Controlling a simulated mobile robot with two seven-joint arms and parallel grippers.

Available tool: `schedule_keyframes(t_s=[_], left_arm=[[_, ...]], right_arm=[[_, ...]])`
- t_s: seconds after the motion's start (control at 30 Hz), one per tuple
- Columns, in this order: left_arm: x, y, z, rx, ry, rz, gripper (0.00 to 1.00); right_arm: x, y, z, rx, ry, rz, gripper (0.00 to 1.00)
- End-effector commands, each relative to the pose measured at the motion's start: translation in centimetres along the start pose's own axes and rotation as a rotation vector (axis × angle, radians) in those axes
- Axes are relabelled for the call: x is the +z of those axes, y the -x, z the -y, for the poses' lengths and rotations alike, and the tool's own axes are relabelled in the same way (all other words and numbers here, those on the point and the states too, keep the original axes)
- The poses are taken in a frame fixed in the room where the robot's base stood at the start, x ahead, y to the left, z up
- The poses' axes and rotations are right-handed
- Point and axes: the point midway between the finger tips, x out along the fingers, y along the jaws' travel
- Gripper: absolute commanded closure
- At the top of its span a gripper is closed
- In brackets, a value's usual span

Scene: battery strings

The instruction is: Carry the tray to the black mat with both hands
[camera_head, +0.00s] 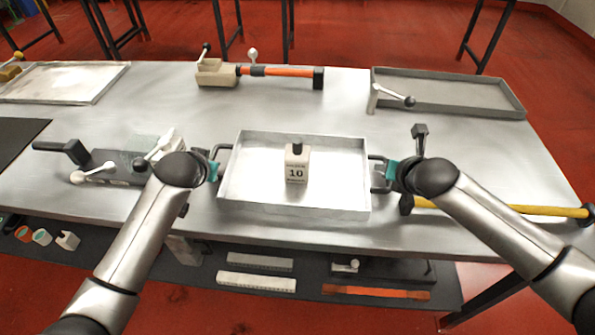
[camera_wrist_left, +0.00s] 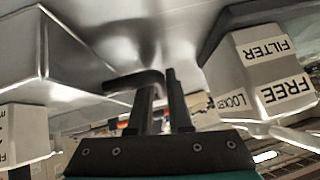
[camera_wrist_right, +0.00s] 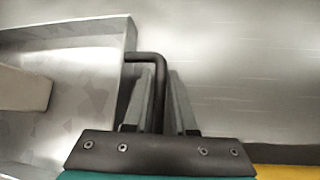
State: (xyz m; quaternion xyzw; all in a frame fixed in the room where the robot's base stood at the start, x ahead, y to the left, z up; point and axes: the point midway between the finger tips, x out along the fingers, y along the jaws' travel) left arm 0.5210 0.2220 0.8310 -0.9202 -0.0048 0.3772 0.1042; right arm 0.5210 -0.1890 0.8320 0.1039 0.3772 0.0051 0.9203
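The tray (camera_head: 240,150) is a shallow silver metal pan near the middle of the table, with a dark bar handle at each short end. A white block marked "10" (camera_head: 297,172) with a black knob stands in it. My left gripper (camera_head: 214,163) is at the tray's left handle (camera_wrist_left: 135,80), its fingers closed around the bar. My right gripper (camera_head: 388,173) is shut on the right handle (camera_wrist_right: 158,80). The tray looks level; whether its base touches the table cannot be told. The black mat (camera_head: 17,139) lies at the table's left edge, partly out of view.
A fixture with black and silver levers (camera_head: 105,165) stands between tray and mat. It shows "FILTER" and "FREE" labels in the left wrist view (camera_wrist_left: 262,75). Other trays (camera_head: 60,82) (camera_head: 450,95) and an orange-handled tool (camera_head: 275,71) lie behind. A yellow bar (camera_head: 530,209) lies at right.

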Motion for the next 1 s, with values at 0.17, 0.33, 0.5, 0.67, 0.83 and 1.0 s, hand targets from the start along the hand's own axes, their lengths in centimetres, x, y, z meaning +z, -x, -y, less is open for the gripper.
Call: schedule_keyframes(t_s=[0.17, 0.33, 0.5, 0.67, 0.83, 1.0], left_arm=[[0.01, 0.01, -0.02, 0.001, 0.000, 0.000, 1.00], [0.02, 0.02, -0.01, 0.001, 0.000, 0.000, 1.00], [0.02, 0.02, -0.01, 0.001, 0.000, 0.001, 1.00], [0.03, 0.02, -0.01, 0.001, 0.000, 0.001, 1.00], [0.03, 0.02, -0.01, 0.000, 0.000, 0.001, 1.00], [0.04, 0.01, -0.01, 0.000, 0.000, 0.001, 1.00]], right_arm=[[-0.01, 0.01, 0.02, 0.000, 0.000, 0.000, 0.97], [-0.02, 0.02, 0.02, 0.000, 0.000, 0.000, 1.00], [-0.03, 0.02, 0.02, 0.000, 0.000, -0.001, 1.00], [-0.04, 0.02, 0.02, 0.000, 0.000, -0.001, 1.00], [-0.05, 0.02, 0.02, 0.000, 0.000, -0.001, 1.00], [-0.05, 0.02, 0.03, 0.000, 0.000, -0.001, 1.00]])
